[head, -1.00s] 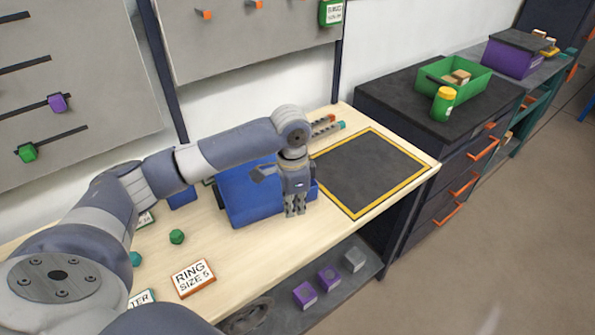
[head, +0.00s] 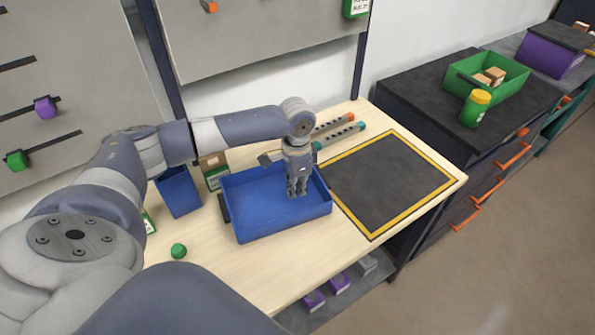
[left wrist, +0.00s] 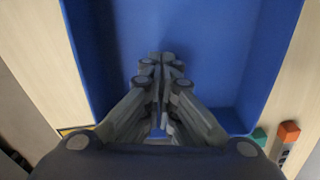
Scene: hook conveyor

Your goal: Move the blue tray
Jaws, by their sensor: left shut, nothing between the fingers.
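The blue tray (head: 262,225) lies on the wooden workbench, left of the black mat with a yellow border. It looks empty apart from my gripper. My left gripper (head: 297,194) points down into the tray near its right side, with its fingers shut and nothing between them. In the left wrist view the shut fingers (left wrist: 162,110) reach over the blue floor of the tray (left wrist: 205,60). I cannot tell whether the fingertips touch the floor. My right gripper is out of view.
The mat (head: 385,185) is clear. Two rods (head: 338,130) lie behind it. A blue bin (head: 178,192) and a cardboard box (head: 213,168) stand left of the tray. A green piece (head: 179,251) lies in front. A black-topped drawer cabinet (head: 425,85) stands at the right.

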